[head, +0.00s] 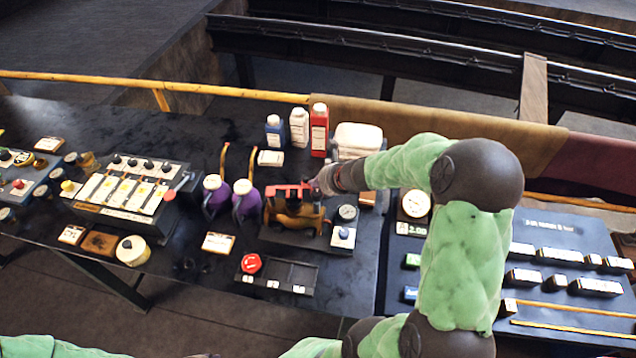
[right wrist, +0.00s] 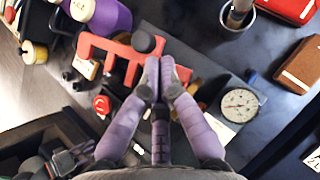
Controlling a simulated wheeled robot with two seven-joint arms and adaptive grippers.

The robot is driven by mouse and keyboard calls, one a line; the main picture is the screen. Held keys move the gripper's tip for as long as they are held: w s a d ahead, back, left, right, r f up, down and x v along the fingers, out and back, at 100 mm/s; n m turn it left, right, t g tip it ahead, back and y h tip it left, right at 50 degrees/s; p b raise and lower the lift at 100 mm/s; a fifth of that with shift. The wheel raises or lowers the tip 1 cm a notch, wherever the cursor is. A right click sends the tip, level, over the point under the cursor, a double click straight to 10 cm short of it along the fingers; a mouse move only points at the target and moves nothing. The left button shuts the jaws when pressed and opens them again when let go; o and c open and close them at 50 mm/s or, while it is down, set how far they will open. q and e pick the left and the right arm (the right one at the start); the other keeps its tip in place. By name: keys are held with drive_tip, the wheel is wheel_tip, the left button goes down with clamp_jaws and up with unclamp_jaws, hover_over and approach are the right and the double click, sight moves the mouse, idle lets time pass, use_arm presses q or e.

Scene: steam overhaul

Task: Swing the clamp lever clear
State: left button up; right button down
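A red clamp lever (head: 285,188) lies across the top of a small orange-brown fixture (head: 294,215) in the middle of the bench. In the right wrist view the red bar (right wrist: 108,51) shows on the left, and a little red shows just right of the fingers. A round black knob (right wrist: 147,41) stands just beyond the fingertips. My right gripper (head: 318,186) is at the right end of the red part. Its fingertips (right wrist: 159,68) are together over the red part and hide some of it; I cannot tell whether they touch it. My left gripper is out of view.
Two purple jugs (head: 244,197) stand close left of the fixture. A dial gauge (head: 347,212) is close on its right. Bottles (head: 299,127) stand behind. A red button (head: 251,263) and a dark tray (head: 290,273) lie in front.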

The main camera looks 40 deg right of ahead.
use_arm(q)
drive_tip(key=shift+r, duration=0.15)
use_arm(e)
drive_tip(key=shift+d, duration=0.1)
use_arm(q)
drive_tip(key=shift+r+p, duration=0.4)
drive_tip(key=shift+p, duration=0.15)
use_arm(e)
drive_tip(key=shift+w+d+n+y, duration=0.2)
drive_tip(key=shift+w+n+y, duration=0.1)
drive_tip(key=shift+w+n, duration=0.1)
